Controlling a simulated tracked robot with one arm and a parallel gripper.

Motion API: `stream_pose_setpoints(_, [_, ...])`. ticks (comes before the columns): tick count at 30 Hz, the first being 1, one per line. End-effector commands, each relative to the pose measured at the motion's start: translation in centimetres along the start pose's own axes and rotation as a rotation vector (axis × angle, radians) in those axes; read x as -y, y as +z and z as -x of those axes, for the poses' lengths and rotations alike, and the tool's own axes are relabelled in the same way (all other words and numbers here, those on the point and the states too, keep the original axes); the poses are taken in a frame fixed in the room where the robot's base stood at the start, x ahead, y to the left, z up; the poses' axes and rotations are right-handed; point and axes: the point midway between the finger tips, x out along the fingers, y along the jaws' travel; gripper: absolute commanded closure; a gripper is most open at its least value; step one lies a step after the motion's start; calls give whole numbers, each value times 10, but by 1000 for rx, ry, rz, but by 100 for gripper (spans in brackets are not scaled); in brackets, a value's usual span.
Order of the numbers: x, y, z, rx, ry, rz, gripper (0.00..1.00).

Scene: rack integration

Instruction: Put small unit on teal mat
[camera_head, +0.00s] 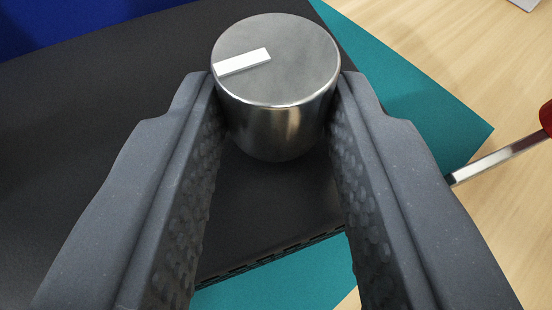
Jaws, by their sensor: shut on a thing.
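My gripper (278,92) is shut on a brushed-metal cylindrical knob (278,125) with a white bar on its top, one finger on each side. The knob stands upright on the flat black top of what looks like the small unit (100,90). The unit has a slotted front edge and fills the left and middle of the view; its left end is out of frame. The teal mat (425,105) shows to the right of the unit and below its front edge. The unit overlaps the mat in the picture; I cannot tell whether it touches it.
A light wooden table (450,45) lies at the right. A tool with a metal shaft (500,160) and a red handle (546,118) lies at the right edge, close to the mat. A blue surface (60,20) is at the top left. A small grey object (524,4) is cut off at the top right.

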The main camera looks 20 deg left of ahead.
Motion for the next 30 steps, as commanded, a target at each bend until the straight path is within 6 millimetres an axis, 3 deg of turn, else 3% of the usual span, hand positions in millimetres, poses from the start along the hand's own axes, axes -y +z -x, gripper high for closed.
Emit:
stream_pose_setpoints(4, [0, -1, 0, 0, 0, -1, 100])
stream_pose_setpoints(5, [0, -1, 0, 1, -1, 0, 64])
stream_pose_setpoints(6, [0, -1, 0, 1, -1, 0, 53])
stream_pose_setpoints(7, [0, -1, 0, 1, -1, -1, 50])
stream_pose_setpoints(19, [-1, -1, 9, 2, 2, -2, 50])
stream_pose_setpoints(30, [-3, -3, 78, 2, 6, -3, 50])
